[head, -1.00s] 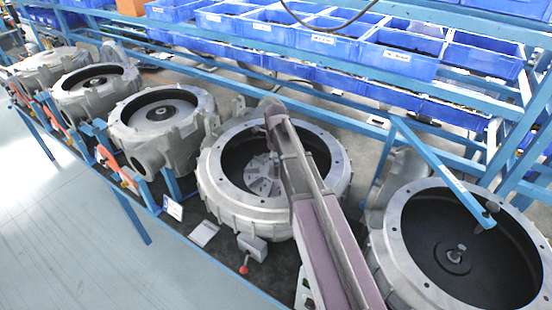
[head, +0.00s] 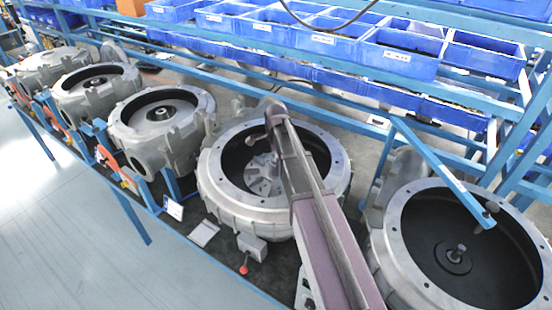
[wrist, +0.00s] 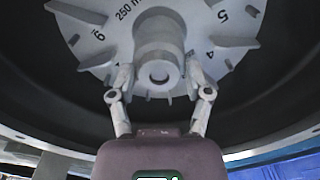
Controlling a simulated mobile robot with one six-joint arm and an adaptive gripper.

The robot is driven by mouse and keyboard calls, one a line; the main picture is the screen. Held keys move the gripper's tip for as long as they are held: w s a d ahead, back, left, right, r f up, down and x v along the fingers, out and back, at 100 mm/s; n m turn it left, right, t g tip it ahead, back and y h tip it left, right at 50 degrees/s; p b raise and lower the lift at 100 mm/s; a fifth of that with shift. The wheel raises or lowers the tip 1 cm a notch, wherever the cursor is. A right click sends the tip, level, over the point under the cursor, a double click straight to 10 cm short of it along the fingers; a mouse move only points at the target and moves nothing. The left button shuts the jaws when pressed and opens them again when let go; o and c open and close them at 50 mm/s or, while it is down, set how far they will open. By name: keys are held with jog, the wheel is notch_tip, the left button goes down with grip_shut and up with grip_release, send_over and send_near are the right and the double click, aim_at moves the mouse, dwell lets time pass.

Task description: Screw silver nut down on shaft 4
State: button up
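The fourth housing from the left (head: 218,185) is an open grey ring with a silver bladed wheel (head: 262,178) inside. In the wrist view the wheel (wrist: 95,38) shows numbers and a raised round hub (wrist: 160,28). At the hub's end is a silver round piece with a dark centre, seemingly the silver nut on the shaft (wrist: 160,73). My gripper (wrist: 160,80) has one finger on each side of this piece, close to it. I cannot tell whether the fingers touch it. In the head view my arm hides most of the shaft and nut.
The right housing (head: 385,235) has a bare shaft (head: 457,252) in its dark bowl. More housings (head: 125,125) stand to the left. A blue rail (head: 440,170) reaches over the right housing. Blue bins (head: 400,62) fill the rack behind. The floor in front (head: 60,230) is clear.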

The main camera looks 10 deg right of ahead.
jog(key=n, duration=0.5)
jog(key=shift+n, duration=3.1)
grip_shut()
jog(key=shift+o, duration=1.9)
grip_release()
jog(key=shift+r, duration=0.1)
